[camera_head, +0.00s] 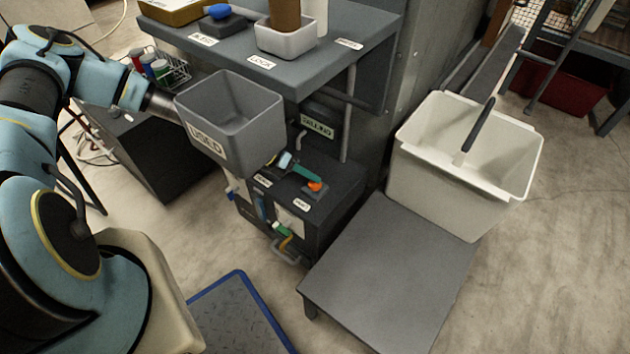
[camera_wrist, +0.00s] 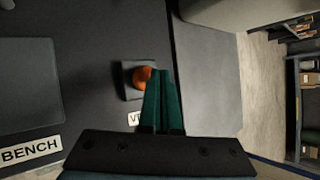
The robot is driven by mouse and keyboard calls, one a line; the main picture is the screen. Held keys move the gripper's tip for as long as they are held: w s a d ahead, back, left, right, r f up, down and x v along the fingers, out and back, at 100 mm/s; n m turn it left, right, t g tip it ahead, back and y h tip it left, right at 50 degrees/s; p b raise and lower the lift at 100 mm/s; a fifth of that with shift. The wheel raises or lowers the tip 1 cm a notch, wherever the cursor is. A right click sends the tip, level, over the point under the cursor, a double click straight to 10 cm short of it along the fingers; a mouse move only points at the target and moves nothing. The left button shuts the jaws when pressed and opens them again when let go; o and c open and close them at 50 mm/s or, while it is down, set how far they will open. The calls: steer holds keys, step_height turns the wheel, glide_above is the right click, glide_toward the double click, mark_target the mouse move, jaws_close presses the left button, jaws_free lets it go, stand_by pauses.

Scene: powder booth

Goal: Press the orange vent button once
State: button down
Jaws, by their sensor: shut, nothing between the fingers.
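The orange vent button (camera_head: 315,186) sits on a small dark square base on top of the dark cabinet below the shelf. A white label (camera_head: 301,205) lies in front of it. My gripper (camera_head: 318,180) has green fingers, which are shut and empty, with their tips right at the button. In the wrist view the button (camera_wrist: 142,78) shows just left of my gripper's fingertips (camera_wrist: 160,73), which cover its right edge. I cannot tell whether the tips touch it. The vent label (camera_wrist: 135,118) is partly hidden by the fingers. The grey USED bin hides part of my arm.
The grey USED bin (camera_head: 215,138) stands out close above the cabinet. The shelf (camera_head: 335,48) holds a grey tub and other items. A low grey platform (camera_head: 392,270) and a white bin (camera_head: 440,180) stand to the right. A BENCH label (camera_wrist: 30,150) is on the cabinet top.

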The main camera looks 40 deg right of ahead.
mark_target(310, 185)
steer(key=shift+r, duration=0.25)
step_height(310, 185, up, 5)
steer(key=p, duration=0.4)
steer(key=shift+f, duration=0.1)
stand_by(0.9)
